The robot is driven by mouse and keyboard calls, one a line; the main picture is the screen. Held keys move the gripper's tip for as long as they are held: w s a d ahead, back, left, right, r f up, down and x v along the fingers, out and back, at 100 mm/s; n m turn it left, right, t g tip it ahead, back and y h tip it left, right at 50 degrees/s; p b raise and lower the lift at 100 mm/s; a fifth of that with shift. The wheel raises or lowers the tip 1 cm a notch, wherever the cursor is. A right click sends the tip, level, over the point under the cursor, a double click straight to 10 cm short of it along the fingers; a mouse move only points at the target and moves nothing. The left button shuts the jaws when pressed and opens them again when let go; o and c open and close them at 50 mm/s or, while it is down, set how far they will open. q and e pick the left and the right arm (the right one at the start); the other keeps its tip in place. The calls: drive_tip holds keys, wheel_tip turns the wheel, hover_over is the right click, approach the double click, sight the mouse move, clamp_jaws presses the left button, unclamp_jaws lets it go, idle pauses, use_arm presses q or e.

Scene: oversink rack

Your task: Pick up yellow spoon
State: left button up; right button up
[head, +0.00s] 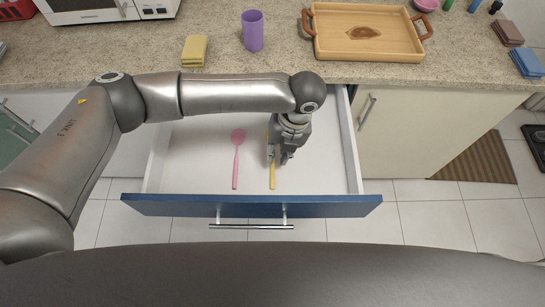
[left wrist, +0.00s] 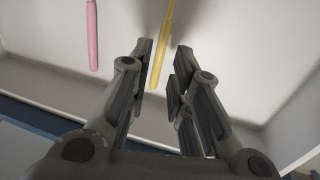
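The yellow spoon (head: 272,176) lies in the open drawer, its handle pointing at the drawer front; my gripper and arm hide most of its upper part in the head view. My left gripper (head: 278,158) is above the handle, pointing down into the drawer. In the left wrist view the yellow handle (left wrist: 160,48) shows between the two separated fingers of the left gripper (left wrist: 162,62). The fingers are open and hold nothing. I cannot tell how high they are above the handle. My right gripper is in neither view.
A pink spoon (head: 236,160) lies left of the yellow one, also in the left wrist view (left wrist: 92,38). The drawer (head: 320,168) has white side walls and a blue front (head: 250,206). A purple cup (head: 252,31), yellow cloth (head: 194,51) and wooden tray (head: 340,47) stand on the counter.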

sight(274, 163)
use_arm(q)
drive_tip(key=shift+w+a+f+p, duration=0.1)
drive_tip(key=shift+a+f+p, duration=0.05)
drive_tip(key=shift+f, duration=0.9)
drive_tip(key=shift+w+a+f+p, duration=0.1)
drive_tip(key=shift+a+f+p, duration=0.1)
drive_tip(key=shift+f, duration=0.8)
drive_tip(key=shift+w+a+f+p, duration=0.1)
drive_tip(key=shift+a+f+p, duration=0.05)
drive_tip(key=shift+f, duration=0.9)
clamp_jaws()
